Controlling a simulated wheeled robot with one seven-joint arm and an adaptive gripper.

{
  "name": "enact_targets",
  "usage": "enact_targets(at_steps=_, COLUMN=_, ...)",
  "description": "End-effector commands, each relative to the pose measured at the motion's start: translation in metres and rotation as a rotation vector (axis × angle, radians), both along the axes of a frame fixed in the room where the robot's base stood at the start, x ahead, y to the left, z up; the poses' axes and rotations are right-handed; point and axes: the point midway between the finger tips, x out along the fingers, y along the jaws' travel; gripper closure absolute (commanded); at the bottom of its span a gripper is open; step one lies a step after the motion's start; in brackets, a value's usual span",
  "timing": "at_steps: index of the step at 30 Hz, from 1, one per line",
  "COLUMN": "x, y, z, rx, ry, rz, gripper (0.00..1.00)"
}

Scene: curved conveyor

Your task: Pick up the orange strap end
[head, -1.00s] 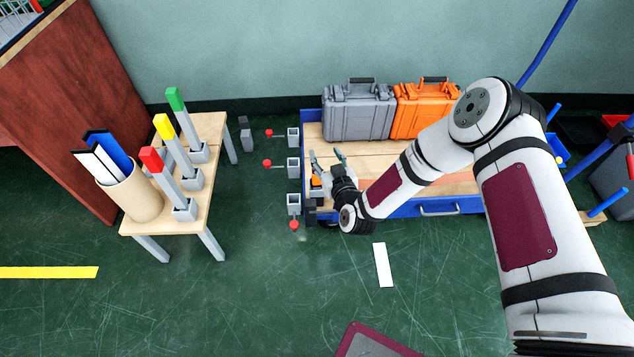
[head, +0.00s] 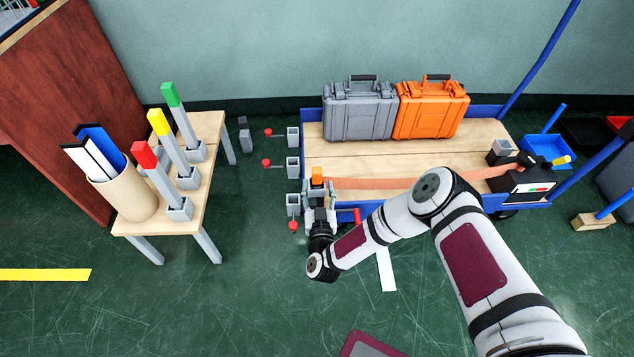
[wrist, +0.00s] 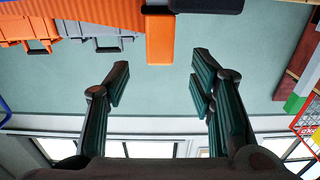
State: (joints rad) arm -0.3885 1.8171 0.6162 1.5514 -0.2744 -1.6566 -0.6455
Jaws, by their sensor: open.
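The orange strap end (head: 317,175) is a small orange block at the left end of a flat orange strap (head: 400,183) on the wooden cart. In the wrist view the strap end (wrist: 159,42) is near the top centre. My gripper (head: 319,192) is at the cart's front left corner, on the near side of the strap end. Its fingers are open and empty. In the wrist view the strap end appears beyond the gap between the fingertips (wrist: 159,72), apart from them.
The strap runs to a black box (head: 525,182) at the cart's right. A grey case (head: 358,112) and an orange case (head: 430,112) stand at the back. Grey square holders with red knobs (head: 267,162) line the cart's left side. A small table (head: 210,165) stands left.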

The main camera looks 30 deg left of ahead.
Motion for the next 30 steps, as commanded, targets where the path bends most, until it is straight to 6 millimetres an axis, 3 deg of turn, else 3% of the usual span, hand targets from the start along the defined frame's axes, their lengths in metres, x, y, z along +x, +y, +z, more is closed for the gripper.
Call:
enact_targets(at_steps=19, x=0.056, y=0.034, z=-0.004, rx=0.001, ry=-0.002, rz=-0.001, gripper=0.5)
enact_targets(at_steps=28, x=0.06, y=0.037, z=-0.002, rx=0.0, ry=0.0, rz=0.001, gripper=0.5)
enact_targets(at_steps=29, x=0.06, y=0.037, z=-0.002, rx=0.0, ry=0.0, rz=0.001, gripper=0.52)
enact_targets(at_steps=30, x=0.06, y=0.037, z=-0.002, rx=0.0, ry=0.0, rz=0.001, gripper=0.61)
